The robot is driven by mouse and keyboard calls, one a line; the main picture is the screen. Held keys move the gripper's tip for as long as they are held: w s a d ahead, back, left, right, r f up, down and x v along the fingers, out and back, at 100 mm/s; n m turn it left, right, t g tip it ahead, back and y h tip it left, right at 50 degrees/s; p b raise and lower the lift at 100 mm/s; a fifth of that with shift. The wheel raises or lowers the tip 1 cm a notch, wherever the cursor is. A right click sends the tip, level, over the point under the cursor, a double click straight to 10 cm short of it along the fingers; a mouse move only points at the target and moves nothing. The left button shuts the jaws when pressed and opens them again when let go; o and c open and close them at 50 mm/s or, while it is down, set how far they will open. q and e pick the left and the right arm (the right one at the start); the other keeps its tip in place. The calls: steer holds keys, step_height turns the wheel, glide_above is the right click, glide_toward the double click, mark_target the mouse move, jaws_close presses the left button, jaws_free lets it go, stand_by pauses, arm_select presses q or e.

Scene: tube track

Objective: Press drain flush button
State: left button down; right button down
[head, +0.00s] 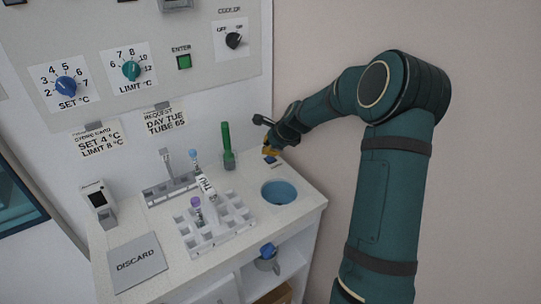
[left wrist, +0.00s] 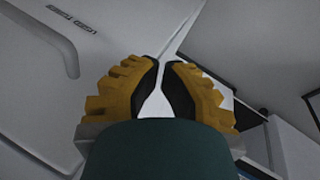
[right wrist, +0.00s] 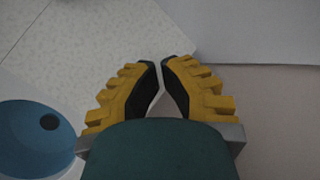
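The drain is a round blue basin (head: 279,192) with a dark hole, set in the counter's right side; it also shows at the left of the right wrist view (right wrist: 30,140). A small blue button (head: 270,159) sits on the counter just behind the basin. My right gripper (head: 268,151) is right at the button, pointing down, and partly covers it. I cannot tell whether it touches. In the right wrist view its fingertips (right wrist: 160,64) meet almost fully, with nothing between them; the button is hidden there. My left gripper (left wrist: 162,64) is shut and empty, away from the counter.
A white tube rack (head: 215,225) with tubes stands left of the basin. A green tube (head: 228,147) stands upright behind it. A grey DISCARD pad (head: 137,262) lies at the front left. The wall panel (head: 140,60) with knobs is behind; a bare wall is at right.

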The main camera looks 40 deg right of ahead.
steer(key=shift+r, duration=0.45)
step_height(320, 180, up, 5)
steer(key=p, duration=0.5)
stand_by(0.3)
stand_by(0.6)
